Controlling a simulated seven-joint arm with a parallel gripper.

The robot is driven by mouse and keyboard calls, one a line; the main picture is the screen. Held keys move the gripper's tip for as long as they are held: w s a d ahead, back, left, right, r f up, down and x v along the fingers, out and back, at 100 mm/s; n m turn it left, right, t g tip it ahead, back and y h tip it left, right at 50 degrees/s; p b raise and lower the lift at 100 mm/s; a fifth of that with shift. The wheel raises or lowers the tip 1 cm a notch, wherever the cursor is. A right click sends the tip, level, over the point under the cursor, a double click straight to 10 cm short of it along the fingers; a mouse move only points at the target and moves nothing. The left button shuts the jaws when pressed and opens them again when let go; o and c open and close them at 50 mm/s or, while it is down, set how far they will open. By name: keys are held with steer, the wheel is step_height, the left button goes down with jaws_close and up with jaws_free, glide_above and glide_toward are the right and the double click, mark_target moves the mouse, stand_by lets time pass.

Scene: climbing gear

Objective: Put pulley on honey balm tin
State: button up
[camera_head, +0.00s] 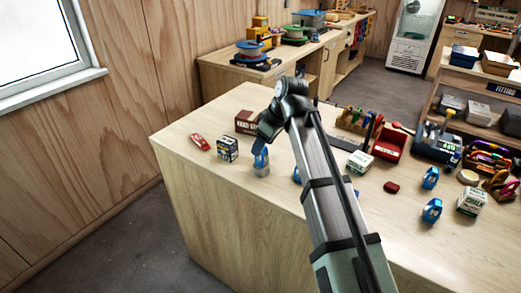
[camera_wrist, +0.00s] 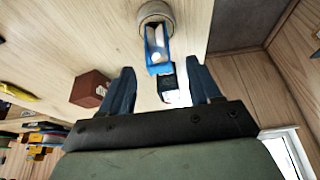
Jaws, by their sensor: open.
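The blue pulley (camera_wrist: 158,48) shows pale wheels in the wrist view. It appears upright on the round honey balm tin (camera_wrist: 155,12), with its lower end over the tin's top. In the head view the tin (camera_head: 262,171) stands near the table's left part, with blue directly above it. My gripper (camera_wrist: 160,68) is open, its two dark blue fingers on either side of the pulley's upper end, with gaps visible between. In the head view my gripper is small and partly hidden by my wrist, and its fingers blend with the pulley.
A small green-and-white box (camera_head: 227,148), a red item (camera_head: 199,142) and a brown box (camera_head: 246,121) are near the tin. More blue pulleys (camera_head: 430,178) and a white box (camera_head: 359,162) lie to the right. The table's front left is clear.

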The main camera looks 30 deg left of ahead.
steer(key=v, duration=0.7)
steer(key=shift+r, duration=0.3)
